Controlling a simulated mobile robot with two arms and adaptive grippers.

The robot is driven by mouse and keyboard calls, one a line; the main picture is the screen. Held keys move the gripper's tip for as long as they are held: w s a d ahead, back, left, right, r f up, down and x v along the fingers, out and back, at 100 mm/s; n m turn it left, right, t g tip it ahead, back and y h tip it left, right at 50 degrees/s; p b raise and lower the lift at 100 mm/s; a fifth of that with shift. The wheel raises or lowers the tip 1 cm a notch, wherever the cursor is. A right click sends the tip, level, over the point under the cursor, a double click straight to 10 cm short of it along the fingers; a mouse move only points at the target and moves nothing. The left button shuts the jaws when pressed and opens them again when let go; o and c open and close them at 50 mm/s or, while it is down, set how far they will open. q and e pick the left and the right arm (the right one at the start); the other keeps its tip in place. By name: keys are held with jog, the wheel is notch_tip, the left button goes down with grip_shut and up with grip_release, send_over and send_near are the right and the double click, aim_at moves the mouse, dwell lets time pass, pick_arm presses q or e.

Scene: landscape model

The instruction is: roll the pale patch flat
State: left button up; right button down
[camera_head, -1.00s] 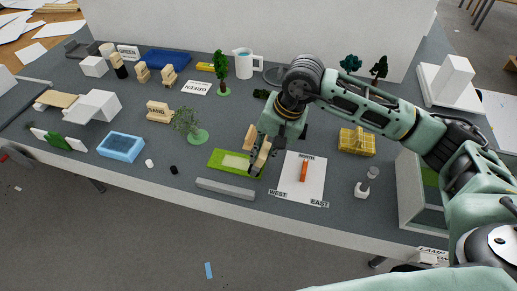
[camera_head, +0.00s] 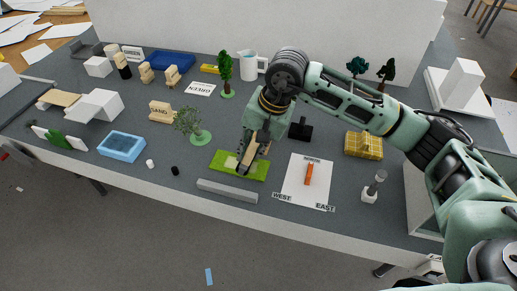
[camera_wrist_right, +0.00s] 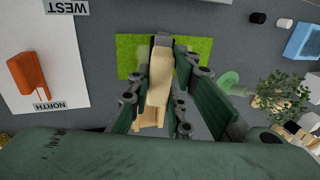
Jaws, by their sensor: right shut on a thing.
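The green mat (camera_head: 257,172) lies near the front of the table, and it also shows in the wrist view (camera_wrist_right: 127,45). The pale patch (camera_head: 231,163) is on the mat, partly covered by my right gripper and the tool. My right gripper (camera_head: 249,158) is shut on a wooden-handled roller (camera_wrist_right: 158,80), seen between its fingers (camera_wrist_right: 157,92) in the wrist view. The roller's dark end (camera_wrist_right: 161,40) is over the mat. I cannot tell whether it touches the patch. My left gripper is not in view.
A grey bar (camera_head: 227,191) lies just in front of the mat. A white compass sheet (camera_head: 295,187) with an orange piece (camera_head: 308,174) is to the right. A small tree on a green base (camera_head: 199,138) stands left behind the mat.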

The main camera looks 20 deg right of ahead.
jog(key=shift+w+a+f+b, duration=0.15)
jog(key=shift+w+a+b, duration=0.45)
jog(key=shift+a, duration=0.4)
jog(key=shift+w+a, duration=0.1)
jog(key=shift+w, duration=0.05)
